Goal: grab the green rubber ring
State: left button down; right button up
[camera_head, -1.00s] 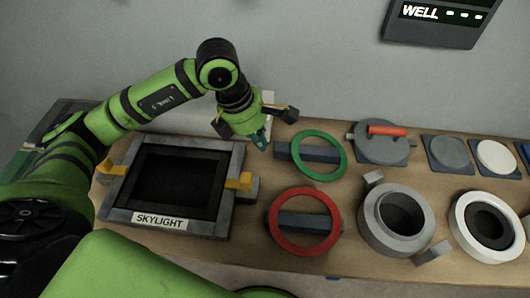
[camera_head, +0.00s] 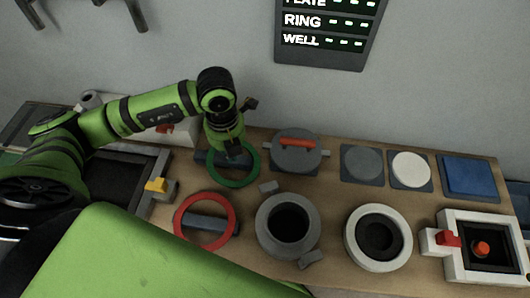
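The green rubber ring (camera_head: 257,170) lies on a dark block at the back of the bench, left of the middle of the head view. My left gripper (camera_head: 235,154) points down over the ring's upper part, and the gripper covers some of the ring. I cannot tell whether the fingers touch it or how far apart they are, as the fingertips are dark and small. My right gripper is out of view.
A red ring (camera_head: 178,229) lies on a block in front. A grey well (camera_head: 266,240), a white ring-shaped fitting (camera_head: 352,240) and a lidded grey plate with a red handle (camera_head: 283,158) stand to the right. The skylight frame is partly behind my arm.

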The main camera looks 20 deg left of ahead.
aim_at(235, 179)
pick_arm(q)
jog(key=f, duration=0.2)
jog(key=f+p, duration=0.1)
jog(key=shift+s+a+f+n, duration=0.15)
jog(key=shift+s+a+n, duration=0.1)
jog(key=shift+n, duration=0.15)
notch_tip(235, 179, down, 6)
jog(key=shift+w+d+r+p, duration=0.1)
jog(key=shift+r+p, duration=0.15)
jog(key=shift+p, duration=0.35)
jog(key=shift+f, duration=0.65)
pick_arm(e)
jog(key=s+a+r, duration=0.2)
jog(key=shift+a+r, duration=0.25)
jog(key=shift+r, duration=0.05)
pick_arm(q)
jog(key=shift+f, duration=0.1)
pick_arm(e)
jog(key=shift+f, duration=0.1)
